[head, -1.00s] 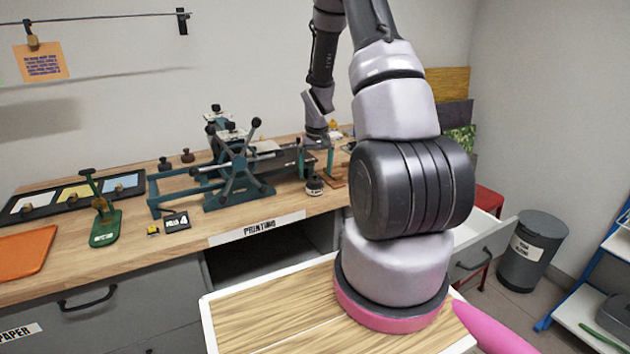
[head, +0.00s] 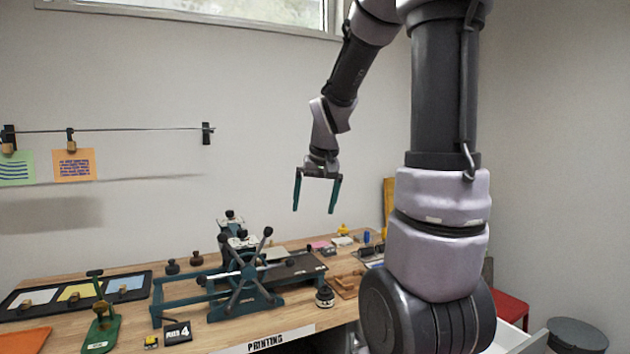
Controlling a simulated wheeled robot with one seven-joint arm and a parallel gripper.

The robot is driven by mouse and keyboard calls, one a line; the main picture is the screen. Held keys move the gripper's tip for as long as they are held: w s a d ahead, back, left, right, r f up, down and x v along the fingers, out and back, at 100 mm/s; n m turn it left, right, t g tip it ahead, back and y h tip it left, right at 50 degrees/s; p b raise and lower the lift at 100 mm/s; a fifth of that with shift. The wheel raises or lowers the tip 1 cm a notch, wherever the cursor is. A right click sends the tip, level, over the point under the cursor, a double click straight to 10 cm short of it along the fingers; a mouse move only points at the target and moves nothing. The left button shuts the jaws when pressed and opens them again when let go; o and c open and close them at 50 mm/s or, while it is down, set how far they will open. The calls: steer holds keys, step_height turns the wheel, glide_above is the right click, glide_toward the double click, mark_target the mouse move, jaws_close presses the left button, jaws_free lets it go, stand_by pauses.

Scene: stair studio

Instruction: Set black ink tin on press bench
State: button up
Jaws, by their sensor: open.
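A small round dark tin with a pale label, which looks like the black ink tin (head: 325,296), stands upright on the wooden press bench (head: 222,332), close to its front edge and just right of the teal printing press (head: 245,285). My gripper (head: 314,211) is open and empty, fingers pointing down, in the air well above the bench and the tin. Nothing is between its two teal fingers. The tin is apart from the gripper, and the label's wording is too small to read.
A wooden block (head: 347,286) lies right of the tin. Small items crowd the bench's back right. A black tray with coloured panels (head: 80,293), a green stand (head: 102,328) and a number sign (head: 177,332) are at left. My arm hides the bench's right end.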

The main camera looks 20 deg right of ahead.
steer(key=s+a+r+t+y, duration=0.1)
steer(key=s+a+r, duration=0.2)
steer(key=s, duration=0.5)
steer(key=s+a+r+t, duration=0.2)
steer(key=s+a+r, duration=0.2)
steer(key=s+r, duration=0.2)
steer(key=shift+s+r+m+y, duration=0.3)
steer(key=shift+s+y, duration=0.1)
steer(key=shift+s, duration=0.85)
